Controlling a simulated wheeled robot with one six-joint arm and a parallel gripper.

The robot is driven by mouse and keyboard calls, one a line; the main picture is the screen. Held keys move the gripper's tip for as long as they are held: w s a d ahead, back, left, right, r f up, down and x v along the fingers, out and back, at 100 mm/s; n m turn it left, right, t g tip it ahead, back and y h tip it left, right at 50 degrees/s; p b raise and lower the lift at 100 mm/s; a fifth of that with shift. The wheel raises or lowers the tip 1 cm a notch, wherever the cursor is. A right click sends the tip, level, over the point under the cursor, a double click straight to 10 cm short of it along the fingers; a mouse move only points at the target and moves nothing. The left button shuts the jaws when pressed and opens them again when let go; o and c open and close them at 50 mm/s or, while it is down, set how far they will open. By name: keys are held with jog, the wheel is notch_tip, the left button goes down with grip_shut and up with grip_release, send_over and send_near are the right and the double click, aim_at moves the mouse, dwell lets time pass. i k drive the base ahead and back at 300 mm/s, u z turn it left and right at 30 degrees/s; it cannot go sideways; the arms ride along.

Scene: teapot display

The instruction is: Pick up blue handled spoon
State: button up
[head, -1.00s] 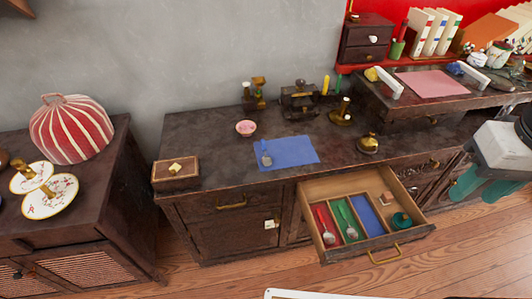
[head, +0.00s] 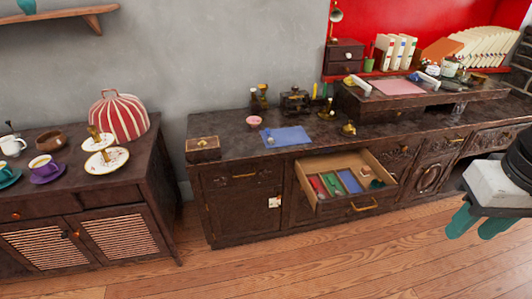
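A small spoon (head: 269,138) lies at the left edge of the blue mat (head: 292,136) on the dark wooden counter. Its handle looks bluish but is too small to tell clearly. The drawer (head: 345,181) below the counter is open, with red, green and blue compartments. A spoon lies in the red compartment and another in the green one; the blue compartment (head: 350,181) looks empty. My gripper (head: 478,224) is at the right edge of the view, in front of the counter and far from the mat. Its teal fingers are apart, with nothing between them.
A pink bowl (head: 254,121) and a wooden box (head: 202,147) stand left of the mat, brass items behind and right. A side cabinet (head: 85,218) with cups, plates and a striped cosy stands at left. The open drawer juts out over clear wooden floor (head: 290,262).

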aim_at(271, 141)
jog(key=u, duration=0.7)
jog(key=i, duration=0.25)
jog(key=u, duration=0.8)
jog(key=i, duration=1.4)
jog(key=z, duration=1)
jog(key=i, duration=0.5)
jog(key=z, duration=0.65)
